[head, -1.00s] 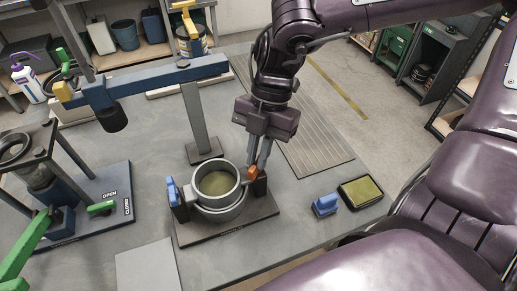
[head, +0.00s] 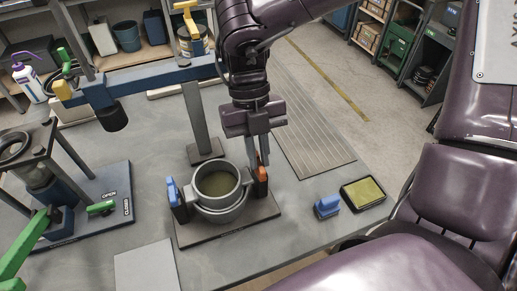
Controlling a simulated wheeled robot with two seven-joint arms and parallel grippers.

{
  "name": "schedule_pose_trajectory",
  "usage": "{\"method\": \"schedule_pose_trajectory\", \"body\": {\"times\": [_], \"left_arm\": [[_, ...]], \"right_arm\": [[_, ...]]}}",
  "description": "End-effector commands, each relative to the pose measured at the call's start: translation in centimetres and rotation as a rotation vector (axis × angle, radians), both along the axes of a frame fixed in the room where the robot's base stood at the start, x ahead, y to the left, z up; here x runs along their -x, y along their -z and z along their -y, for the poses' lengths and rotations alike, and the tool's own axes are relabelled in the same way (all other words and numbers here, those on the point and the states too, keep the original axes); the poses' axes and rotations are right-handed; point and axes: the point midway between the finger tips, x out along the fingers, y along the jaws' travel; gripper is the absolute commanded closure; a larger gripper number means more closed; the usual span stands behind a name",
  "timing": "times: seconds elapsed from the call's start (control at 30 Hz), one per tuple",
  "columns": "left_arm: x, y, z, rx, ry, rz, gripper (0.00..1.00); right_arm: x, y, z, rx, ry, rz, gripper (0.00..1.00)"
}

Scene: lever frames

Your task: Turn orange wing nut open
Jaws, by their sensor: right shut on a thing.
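The orange wing nut (head: 262,173) sits at the right side of a round grey pot-like vessel (head: 218,186), against a dark upright post. My right gripper (head: 260,160) comes down from above, its fingers shut on the orange wing nut and partly hiding it. The nut now looks tall and narrow. A blue wing nut (head: 173,191) stands on the left side of the vessel. The vessel rests on a dark base plate (head: 228,233). My left gripper is not in view.
A blue beam on a grey post (head: 199,125) stands behind the vessel. A press with green handles and a blue base (head: 115,190) is at left. A blue brush-like block (head: 327,206) and an olive-topped tray (head: 363,193) lie at right. A pale plate (head: 147,267) lies in front.

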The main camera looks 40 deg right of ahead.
Motion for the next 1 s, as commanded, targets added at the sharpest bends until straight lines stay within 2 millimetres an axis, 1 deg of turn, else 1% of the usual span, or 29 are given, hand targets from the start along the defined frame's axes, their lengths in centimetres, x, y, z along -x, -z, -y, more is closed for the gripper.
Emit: {"method": "schedule_pose_trajectory", "body": {"times": [0.3,0.7,0.73,0.87,0.9,1.0], "left_arm": [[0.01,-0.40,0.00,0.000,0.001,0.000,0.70],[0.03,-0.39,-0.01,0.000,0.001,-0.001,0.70],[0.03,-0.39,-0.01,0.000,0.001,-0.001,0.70],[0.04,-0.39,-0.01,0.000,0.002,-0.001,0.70],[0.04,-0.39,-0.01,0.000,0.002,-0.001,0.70],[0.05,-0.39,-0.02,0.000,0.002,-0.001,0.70]], "right_arm": [[0.02,0.03,-0.03,0.000,-0.070,-0.001,1.00],[0.01,0.06,-0.02,-0.001,-0.075,0.000,1.00],[0.02,0.06,-0.02,-0.001,-0.075,0.000,0.86],[0.02,0.05,-0.02,-0.001,-0.074,0.000,0.69],[0.02,0.05,-0.02,-0.001,-0.074,0.000,0.67],[0.01,0.03,-0.01,0.000,-0.074,0.000,0.67]]}}
